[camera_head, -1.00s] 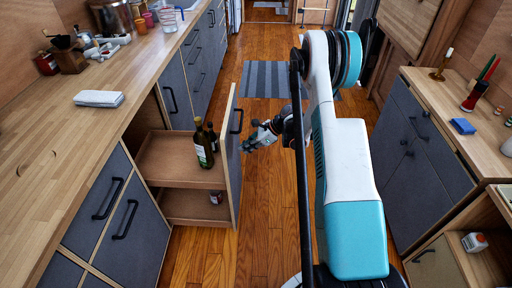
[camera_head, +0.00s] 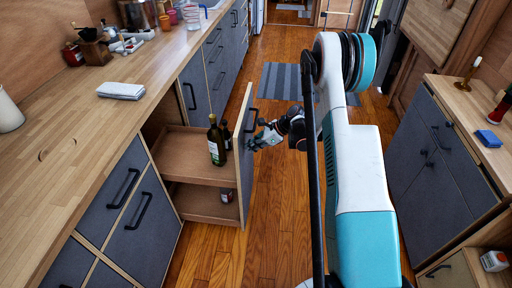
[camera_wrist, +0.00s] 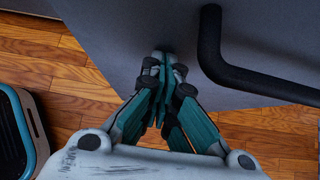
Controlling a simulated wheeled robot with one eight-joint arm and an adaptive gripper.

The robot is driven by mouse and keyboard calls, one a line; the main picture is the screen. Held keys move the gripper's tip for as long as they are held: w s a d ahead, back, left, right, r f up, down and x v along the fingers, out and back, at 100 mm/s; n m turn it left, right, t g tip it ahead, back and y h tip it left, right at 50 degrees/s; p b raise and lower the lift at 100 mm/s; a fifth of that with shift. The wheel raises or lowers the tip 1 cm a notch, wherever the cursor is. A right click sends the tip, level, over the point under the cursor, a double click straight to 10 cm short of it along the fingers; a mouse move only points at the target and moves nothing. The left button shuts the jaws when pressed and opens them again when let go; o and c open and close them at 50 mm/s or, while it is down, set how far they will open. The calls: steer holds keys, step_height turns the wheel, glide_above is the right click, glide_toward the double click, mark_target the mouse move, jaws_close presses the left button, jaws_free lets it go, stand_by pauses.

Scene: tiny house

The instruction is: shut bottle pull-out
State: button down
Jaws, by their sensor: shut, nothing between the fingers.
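The bottle pull-out (camera_head: 187,154) stands open on the left, drawn out from the counter, with wooden shelves and a grey front panel. Dark bottles (camera_head: 215,143) stand on its upper shelf, and a small can (camera_head: 226,195) is on the lower one. My gripper (camera_head: 257,142) is shut and empty at the outer face of the front. In the wrist view the front panel (camera_wrist: 125,35) fills the upper part. My fingertips (camera_wrist: 163,60) are together at the panel, left of its black handle (camera_wrist: 245,75); whether they touch it I cannot tell.
The wooden counter (camera_head: 75,150) runs along the left, with a folded cloth (camera_head: 121,90) on it. Grey cabinets (camera_head: 430,150) stand at the right. The wooden floor (camera_head: 275,210) between is clear, with a striped rug (camera_head: 280,80) farther back.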

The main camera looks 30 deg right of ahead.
steer(key=w+a, duration=1)
steer(key=a, duration=0.5)
steer(key=w+a, duration=1.1)
steer(key=a, duration=0.5)
steer(key=shift+r, duration=0.1)
